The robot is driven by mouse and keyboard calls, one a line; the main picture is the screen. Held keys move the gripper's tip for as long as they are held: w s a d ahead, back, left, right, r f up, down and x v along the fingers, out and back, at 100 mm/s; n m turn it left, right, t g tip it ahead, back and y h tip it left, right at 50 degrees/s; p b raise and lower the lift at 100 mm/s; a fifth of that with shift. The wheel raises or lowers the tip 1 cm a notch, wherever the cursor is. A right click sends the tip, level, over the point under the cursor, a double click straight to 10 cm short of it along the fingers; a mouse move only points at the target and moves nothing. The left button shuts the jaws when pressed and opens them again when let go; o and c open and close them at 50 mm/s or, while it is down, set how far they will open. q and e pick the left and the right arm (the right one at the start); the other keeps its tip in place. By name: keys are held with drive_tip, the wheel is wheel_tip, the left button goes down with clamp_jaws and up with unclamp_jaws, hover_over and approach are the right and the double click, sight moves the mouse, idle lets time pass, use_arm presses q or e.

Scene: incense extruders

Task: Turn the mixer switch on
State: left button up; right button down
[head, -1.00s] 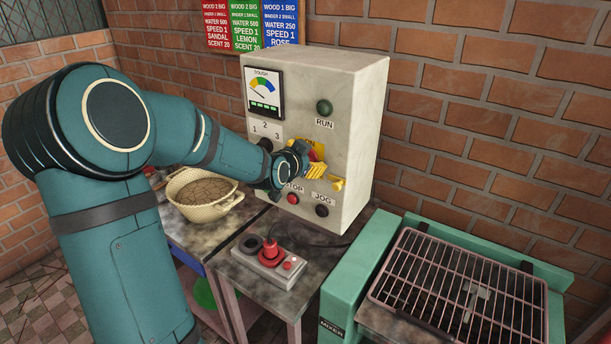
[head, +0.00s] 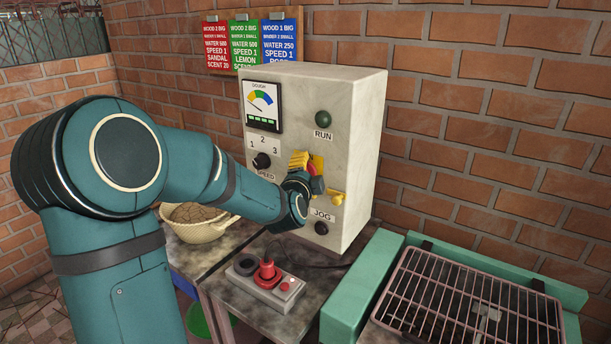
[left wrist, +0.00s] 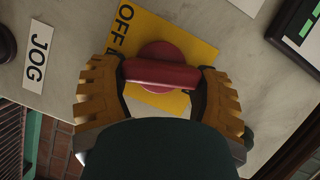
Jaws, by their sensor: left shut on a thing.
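The mixer's control box (head: 355,110) is pale grey and stands upright against the brick wall. On its front is a red rotary switch handle (left wrist: 160,74) on a yellow plate (left wrist: 195,42); the word OFF shows on the plate in the left wrist view. My left gripper (head: 308,172) is at this switch, its yellow fingers on either side. In the left wrist view my left gripper (left wrist: 159,72) is shut on the two ends of the red handle. In the head view my gripper hides most of the switch and plate. My right gripper is not in view.
A green RUN button (head: 323,119), a black JOG button (head: 321,228) and a speed knob (head: 261,160) share the panel. A green-framed wire grill (head: 470,300) is at right.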

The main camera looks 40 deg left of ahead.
use_arm(q)
drive_tip(key=shift+f+m+t+y+b, duration=0.15)
drive_tip(key=shift+m+t+y+b, duration=0.45)
drive_tip(key=shift+m, duration=0.8)
drive_tip(key=o, duration=1.2)
drive_tip(key=v, duration=1.2)
